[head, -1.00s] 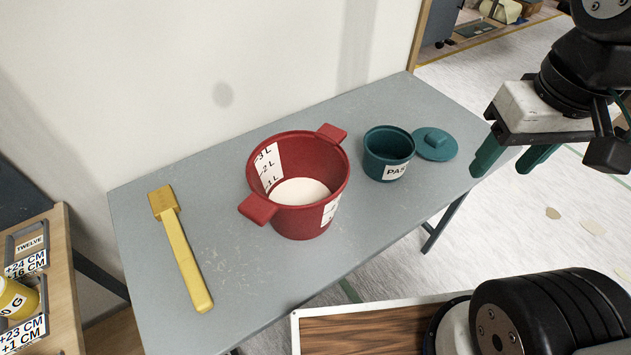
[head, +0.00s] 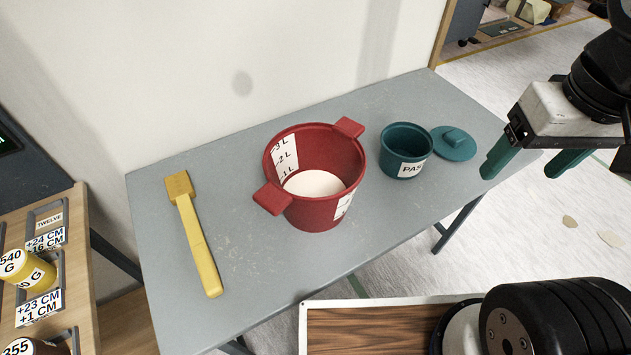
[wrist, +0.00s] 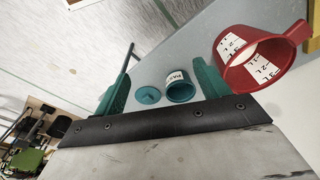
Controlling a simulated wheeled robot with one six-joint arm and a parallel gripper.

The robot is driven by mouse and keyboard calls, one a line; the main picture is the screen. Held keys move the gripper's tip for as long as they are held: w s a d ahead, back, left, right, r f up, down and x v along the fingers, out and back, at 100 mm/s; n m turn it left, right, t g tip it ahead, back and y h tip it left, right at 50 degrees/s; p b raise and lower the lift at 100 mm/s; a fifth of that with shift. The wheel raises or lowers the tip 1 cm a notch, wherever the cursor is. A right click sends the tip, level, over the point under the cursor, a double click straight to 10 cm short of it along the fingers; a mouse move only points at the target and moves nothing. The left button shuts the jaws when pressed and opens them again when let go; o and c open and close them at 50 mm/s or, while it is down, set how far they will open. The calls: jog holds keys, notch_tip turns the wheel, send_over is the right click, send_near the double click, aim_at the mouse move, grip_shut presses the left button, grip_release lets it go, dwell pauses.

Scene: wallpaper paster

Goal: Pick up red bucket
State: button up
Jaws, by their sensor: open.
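The red bucket (head: 318,212) stands upright on the grey table, with two side handles, a litre scale inside and white contents at the bottom. My gripper (head: 530,168) is open and empty, with teal fingers, off the right end of the table in the head view. It is well apart from the bucket. In the wrist view its fingers (wrist: 163,88) frame the small teal pot and lid.
A teal pot (head: 403,155) and its lid (head: 455,145) stand on the table (head: 250,265) right of the bucket. A yellow brush (head: 196,235) lies at the left. A wall (head: 270,50) is close behind.

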jog(key=w+a+f+n+g, duration=0.1)
jog(key=w+a+f+n, duration=0.15)
jog(key=a, duration=0.55)
jog(key=w+a+f+n+g, duration=0.1)
jog(key=w+a+n, duration=0.1)
jog(key=a+n, duration=0.35)
jog(key=n, duration=0.2)
send_over(273, 194)
jog(key=f, duration=0.4)
jog(key=shift+s+f, duration=0.2)
jog(key=shift+f, duration=0.1)
jog(key=shift+t, duration=0.3)
notch_tip(273, 194, down, 8)
jog(key=shift+w+r, duration=0.15)
jog(key=shift+r, duration=0.05)
grip_shut()
